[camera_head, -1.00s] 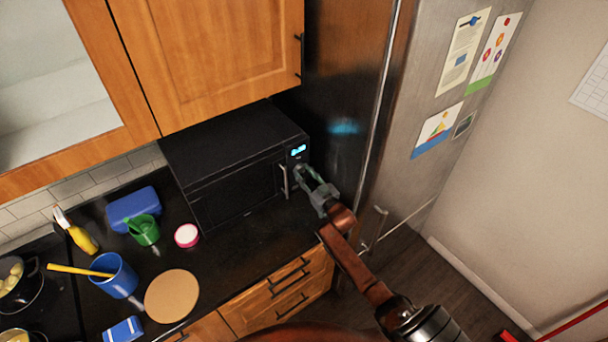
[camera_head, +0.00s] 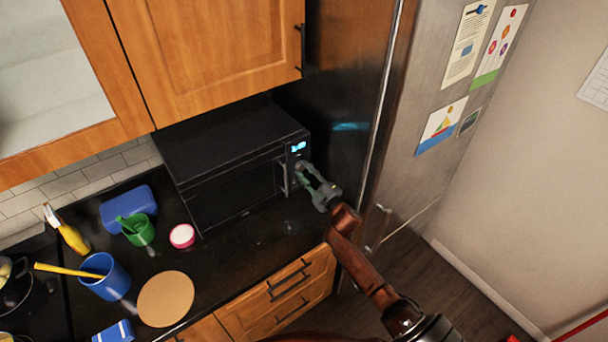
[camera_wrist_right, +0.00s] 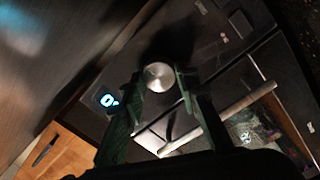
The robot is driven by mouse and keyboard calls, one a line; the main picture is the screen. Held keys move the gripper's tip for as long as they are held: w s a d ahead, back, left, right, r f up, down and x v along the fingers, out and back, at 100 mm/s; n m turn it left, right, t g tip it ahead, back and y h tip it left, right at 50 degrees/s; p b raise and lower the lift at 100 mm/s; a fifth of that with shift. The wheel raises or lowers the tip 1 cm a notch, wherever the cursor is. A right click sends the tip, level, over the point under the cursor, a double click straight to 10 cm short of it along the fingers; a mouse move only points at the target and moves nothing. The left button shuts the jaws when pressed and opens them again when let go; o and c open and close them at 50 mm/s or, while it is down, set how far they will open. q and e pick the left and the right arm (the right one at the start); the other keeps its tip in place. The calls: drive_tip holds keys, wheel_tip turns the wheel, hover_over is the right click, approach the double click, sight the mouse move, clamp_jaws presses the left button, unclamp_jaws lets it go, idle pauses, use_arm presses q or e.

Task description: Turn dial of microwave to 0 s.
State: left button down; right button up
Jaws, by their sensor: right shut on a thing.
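The black microwave (camera_head: 215,140) stands on the counter against the fridge, its door closed. Its lit blue display (camera_head: 298,147) is at the top of the control panel; in the wrist view the display (camera_wrist_right: 107,100) shows a 0 and a partly hidden character. The round silver dial (camera_wrist_right: 158,75) sits between the fingertips of my right gripper (camera_head: 304,171), which is shut on it. The fingers lie on either side of the dial in the wrist view. In the head view the gripper hides the dial. My left gripper is not in view.
The microwave's door handle (camera_head: 284,178) is close beside the gripper. The steel fridge (camera_head: 400,180) stands just right. Wooden cabinets (camera_head: 210,45) hang above. A green cup (camera_head: 139,231), blue cup (camera_head: 106,279) and round board (camera_head: 166,299) are on the counter left.

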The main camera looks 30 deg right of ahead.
drive_tip(key=n+b, duration=0.1)
drive_tip(key=n, duration=0.1)
drive_tip(key=n+b, duration=0.1)
drive_tip(key=n, duration=0.2)
drive_tip(key=shift+d+f+b, duration=0.1)
drive_tip(key=shift+f+b, duration=0.1)
drive_tip(key=shift+b, duration=0.1)
drive_tip(key=n+y+b, duration=0.1)
drive_tip(key=n+b, duration=0.1)
drive_tip(key=n, duration=0.2)
drive_tip(key=shift+n+b, duration=0.3)
drive_tip(key=shift+n, duration=0.1)
drive_tip(key=n+b, duration=0.2)
drive_tip(key=n, duration=0.2)
drive_tip(key=shift+d+n, duration=0.1)
drive_tip(key=shift+n, duration=0.3)
drive_tip(key=shift+r+n+g+y+b, duration=0.1)
drive_tip(key=shift+n+g+y+b, duration=0.2)
drive_tip(key=shift+n+b, duration=0.95)
drive_tip(key=shift+n+p, duration=0.4)
drive_tip(key=shift+n, duration=0.25)
drive_tip(key=o, duration=1.1)
drive_tip(key=shift+o, duration=0.2)
